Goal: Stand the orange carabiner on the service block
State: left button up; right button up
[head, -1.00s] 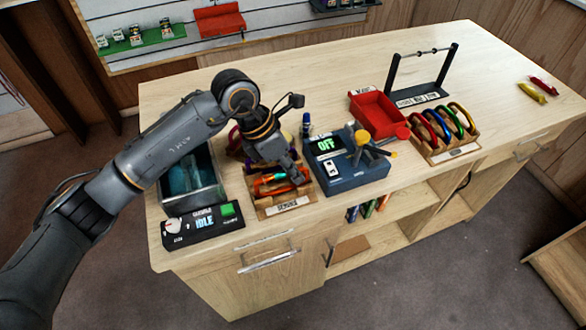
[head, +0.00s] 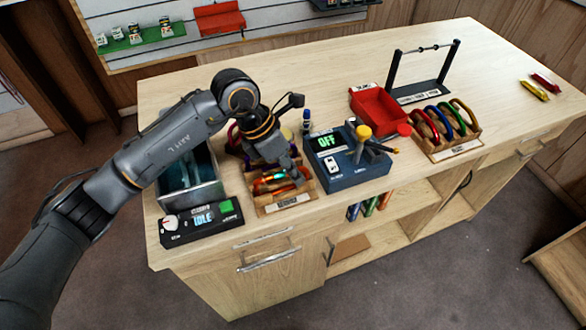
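My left gripper (head: 290,178) points down at a wooden tray (head: 290,203) near the front of the bench. Orange pieces (head: 270,188), which look like carabiners, lie in the tray at the fingertips. The gripper and wrist cover part of the tray, so I cannot tell whether the fingers touch or hold one. A wooden block (head: 455,150) on the right holds several coloured carabiners (head: 446,122) upright in a row. Its label is too small to read, so I cannot tell if it is the service block. My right gripper is not in view.
A dark blue device (head: 350,178) showing OFF, with a yellow-topped knob, stands just right of the tray. A tank (head: 205,192) with an IDLE panel is on the left. A red bin (head: 378,112) and a black frame (head: 450,70) stand behind. The back of the bench is clear.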

pick_arm(q)
jog(key=shift+o, duration=1.2)
